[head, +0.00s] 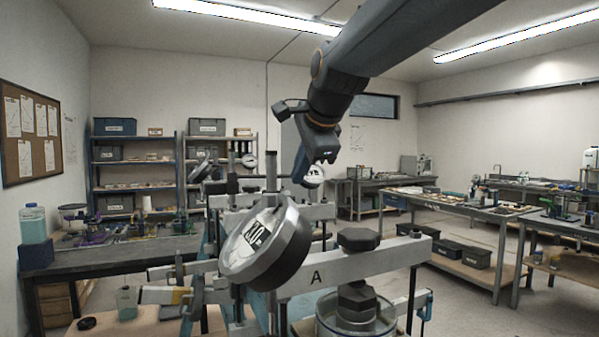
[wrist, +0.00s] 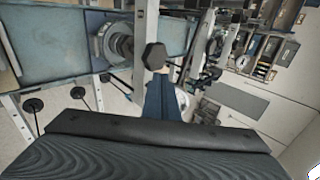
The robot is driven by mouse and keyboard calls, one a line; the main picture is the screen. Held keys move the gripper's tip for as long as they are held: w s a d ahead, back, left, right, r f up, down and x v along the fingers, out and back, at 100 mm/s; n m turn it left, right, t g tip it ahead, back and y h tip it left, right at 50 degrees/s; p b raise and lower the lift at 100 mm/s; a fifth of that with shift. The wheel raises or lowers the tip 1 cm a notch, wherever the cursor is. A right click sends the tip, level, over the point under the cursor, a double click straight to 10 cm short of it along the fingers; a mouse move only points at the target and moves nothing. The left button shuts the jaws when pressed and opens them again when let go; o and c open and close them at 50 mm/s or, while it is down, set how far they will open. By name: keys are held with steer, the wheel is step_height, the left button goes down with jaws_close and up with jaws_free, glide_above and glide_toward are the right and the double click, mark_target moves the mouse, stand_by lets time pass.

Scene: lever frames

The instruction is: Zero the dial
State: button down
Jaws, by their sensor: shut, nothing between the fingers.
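A large round dial gauge (head: 262,243) with a silver rim and a white face marked 50 stands tilted in the foreground of the head view, beside the frame beam marked A (head: 316,277). Its needle is too small to read. My gripper (head: 303,176) is shut and empty, hanging above and beyond this dial, apart from it. A smaller white dial (head: 315,174) shows right behind the fingertips; I cannot tell whether they touch.
A dark hex knob (head: 359,239) sits on the beam, with a screw and round base below it. More frames and beams stand behind. A workbench (head: 110,256) is at left, shelves (head: 133,160) at the back, tables (head: 455,207) at right. Open floor lies between beam and right tables.

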steer(key=p+v, duration=0.2)
steer(key=v, duration=0.3)
stand_by(0.3)
steer(key=w+a+f+b, duration=0.1)
steer(key=w+a+b, duration=0.1)
steer(key=w+b, duration=0.5)
steer(key=shift+w+b, duration=0.25)
steer(key=shift+b, duration=0.85)
stand_by(0.6)
